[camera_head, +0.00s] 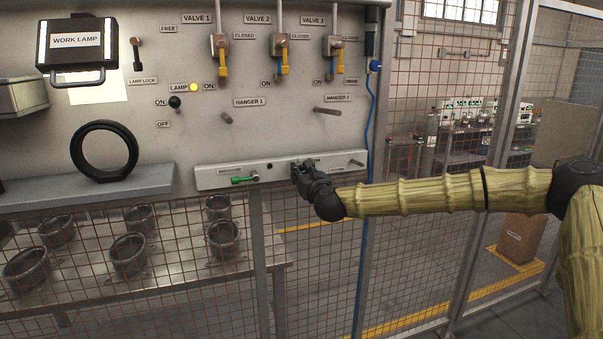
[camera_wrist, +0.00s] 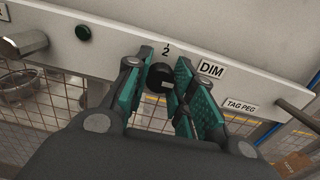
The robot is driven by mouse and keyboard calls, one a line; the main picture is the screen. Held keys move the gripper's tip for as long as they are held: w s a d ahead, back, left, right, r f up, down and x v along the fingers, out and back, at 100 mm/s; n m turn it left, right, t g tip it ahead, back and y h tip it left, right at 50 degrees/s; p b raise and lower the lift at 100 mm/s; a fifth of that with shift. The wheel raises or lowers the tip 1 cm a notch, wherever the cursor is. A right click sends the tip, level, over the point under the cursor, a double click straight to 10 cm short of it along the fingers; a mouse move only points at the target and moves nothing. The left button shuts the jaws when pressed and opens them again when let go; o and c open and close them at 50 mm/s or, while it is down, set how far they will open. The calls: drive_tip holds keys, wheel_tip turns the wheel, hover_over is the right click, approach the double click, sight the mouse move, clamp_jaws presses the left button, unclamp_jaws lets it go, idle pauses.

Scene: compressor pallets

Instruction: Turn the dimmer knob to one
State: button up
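The dimmer knob (camera_wrist: 158,75) is small, round and black, on the light panel strip beside the DIM label (camera_wrist: 210,69). A pale mark shows on its lower right side. The printed numeral 2 (camera_wrist: 166,51) is just above it, with part of another mark above that. My gripper (camera_wrist: 163,72) has its teal-padded fingers on either side of the knob, which fills the narrow gap between them; it looks shut on the knob. In the head view my gripper (camera_head: 300,171) reaches the strip from the right and hides the knob.
The tag peg (camera_wrist: 296,111) sticks out to the right. The hanger pegs (camera_head: 327,111) project above. Wire mesh lies below.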

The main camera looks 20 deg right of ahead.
clamp_jaws()
drive_tip(key=shift+b, duration=0.4)
